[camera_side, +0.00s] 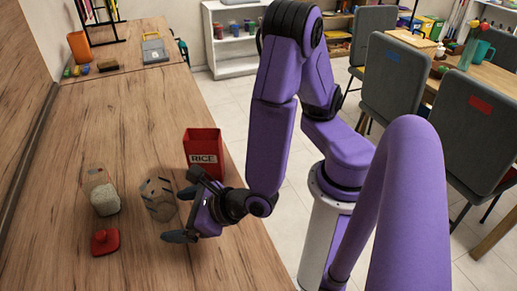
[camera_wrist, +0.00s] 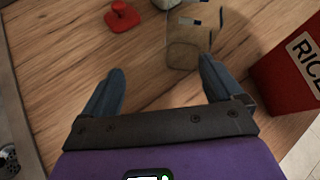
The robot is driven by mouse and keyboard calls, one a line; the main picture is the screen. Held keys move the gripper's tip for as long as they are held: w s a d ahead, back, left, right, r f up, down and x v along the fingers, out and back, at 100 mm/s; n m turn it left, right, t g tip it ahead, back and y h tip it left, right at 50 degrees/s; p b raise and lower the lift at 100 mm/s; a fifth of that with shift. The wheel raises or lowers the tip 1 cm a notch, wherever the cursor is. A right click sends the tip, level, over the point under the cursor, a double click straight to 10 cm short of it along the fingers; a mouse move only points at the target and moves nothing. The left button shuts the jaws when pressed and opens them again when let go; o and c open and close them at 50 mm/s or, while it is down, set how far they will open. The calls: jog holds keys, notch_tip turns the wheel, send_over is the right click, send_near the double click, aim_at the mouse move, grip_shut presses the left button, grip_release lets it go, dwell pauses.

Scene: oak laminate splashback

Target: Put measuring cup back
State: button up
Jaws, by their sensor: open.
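The clear measuring cup (camera_side: 158,200) with dark markings stands on the wooden counter. It looks empty; its exact tilt is hard to tell. It also shows in the wrist view (camera_wrist: 188,50), just beyond the tip of the right finger. My gripper (camera_side: 184,206) is open and low over the counter, with its fingers pointing toward the cup's side. In the wrist view my gripper (camera_wrist: 160,72) has only bare wood between its fingers. The cup is ahead and to the right of the gap, not between the fingers.
A clear jar (camera_side: 104,198) holds white grains, left of the cup. A red knobbed lid (camera_side: 105,242) lies in front of it. A red RICE box (camera_side: 203,148) stands behind my gripper, near the counter's right edge. Bare counter (camera_side: 130,120) lies farther back.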

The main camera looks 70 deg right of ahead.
jog(key=s+a+n+g+y, duration=0.1)
jog(key=n, duration=0.2)
jog(key=s+a+r+n+g+y, duration=0.1)
jog(key=a+n+g, duration=0.1)
jog(key=n, duration=0.2)
jog(key=s+a+r+n+g+y, duration=0.1)
jog(key=s+n, duration=0.1)
jog(key=n, duration=0.1)
jog(key=shift+a+r+n+g+y, duration=0.15)
jog(key=shift+r+n+g+y, duration=0.05)
jog(key=shift+n+g+y, duration=0.2)
jog(key=s+d+r+n+g+h, duration=0.1)
jog(key=s+d+r+n+g, duration=0.25)
jog(key=n, duration=0.75)
jog(key=s+d+r+n+g, duration=0.25)
jog(key=s+d+n, duration=0.25)
jog(key=n, duration=0.7)
jog(key=d+r+n+h, duration=0.2)
jog(key=d+n+h, duration=0.2)
jog(key=d+n, duration=0.7)
jog(key=shift+s+d+g, duration=0.15)
jog(key=shift+d+g, duration=0.15)
jog(key=shift+d, duration=0.35)
